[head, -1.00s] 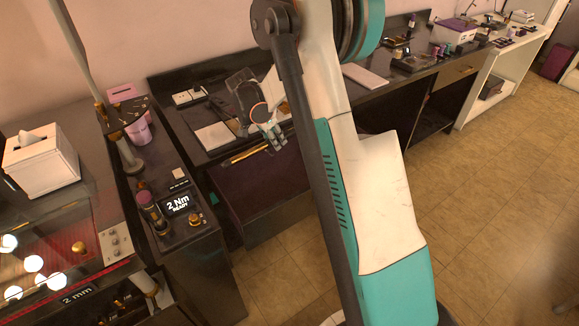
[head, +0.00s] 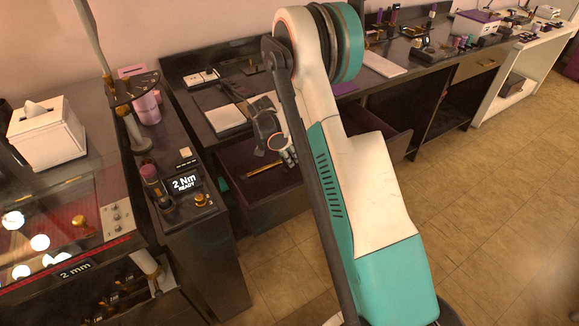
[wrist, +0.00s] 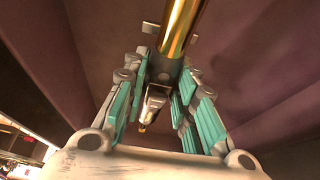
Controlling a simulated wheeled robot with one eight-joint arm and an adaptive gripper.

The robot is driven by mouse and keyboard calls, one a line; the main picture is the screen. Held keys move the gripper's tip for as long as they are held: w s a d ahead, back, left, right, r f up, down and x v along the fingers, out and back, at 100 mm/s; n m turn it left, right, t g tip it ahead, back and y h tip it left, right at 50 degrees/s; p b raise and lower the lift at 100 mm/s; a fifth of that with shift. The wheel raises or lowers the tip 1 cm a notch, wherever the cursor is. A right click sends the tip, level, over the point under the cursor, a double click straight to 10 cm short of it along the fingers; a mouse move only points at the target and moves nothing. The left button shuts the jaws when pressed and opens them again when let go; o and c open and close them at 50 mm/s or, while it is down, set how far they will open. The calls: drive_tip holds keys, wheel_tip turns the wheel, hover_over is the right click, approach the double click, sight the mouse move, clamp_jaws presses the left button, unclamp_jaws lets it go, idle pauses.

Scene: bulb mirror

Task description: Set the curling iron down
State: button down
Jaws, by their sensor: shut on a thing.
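The curling iron shows its gold barrel in the wrist view (wrist: 182,25), running up from between my gripper's fingers (wrist: 160,85). My gripper is shut on it, and the part inside the grip is mostly hidden. In the head view the thin gold barrel (head: 264,169) points left from my gripper (head: 287,153). It is over or inside the open, purple-lined drawer (head: 232,189) under the dark vanity. Purple walls surround the gripper in the wrist view. I cannot tell whether the iron touches the drawer floor.
A white pad (head: 226,120) lies on the dark vanity top above the drawer. A narrow cabinet with a "2 Nm READY" display (head: 184,183) stands at left, with a white tissue box (head: 46,133) beyond it. The tiled floor (head: 480,210) at right is clear.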

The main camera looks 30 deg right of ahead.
sight(289, 173)
drive_tip(key=shift+f+b, duration=0.7)
drive_tip(key=shift+f, duration=1.35)
drive_tip(key=shift+f, duration=0.1)
drive_tip(key=c, duration=1.3)
unclamp_jaws()
